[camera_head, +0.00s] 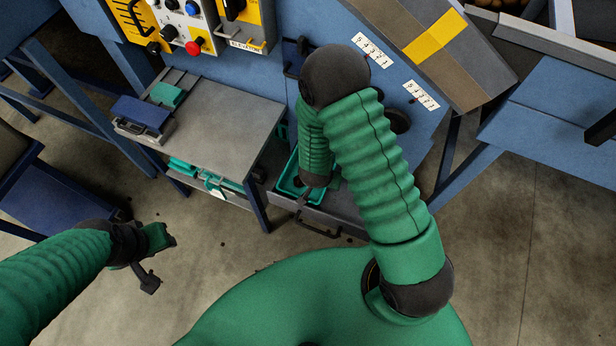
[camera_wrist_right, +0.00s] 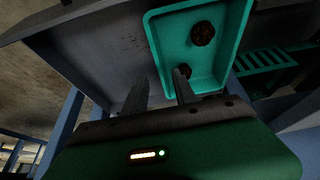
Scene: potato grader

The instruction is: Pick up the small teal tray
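A teal tray (camera_head: 286,184) lies in an open grey drawer, partly hidden by my right arm. In the right wrist view the tray (camera_wrist_right: 164,45) holds two dark round lumps (camera_wrist_right: 202,33). My right gripper (camera_wrist_right: 160,92) is open, with one finger inside the tray and the other outside its near wall. It does not visibly grip the wall. In the head view my right gripper (camera_head: 304,197) reaches down at the tray.
A grey table (camera_head: 225,115) bears a blue box (camera_head: 142,112) and a small teal piece (camera_head: 167,94). More teal items (camera_head: 183,167) lie on its lower shelf. A teal slatted piece (camera_wrist_right: 262,62) is beside the tray. The blue machine stands behind; open floor lies in front.

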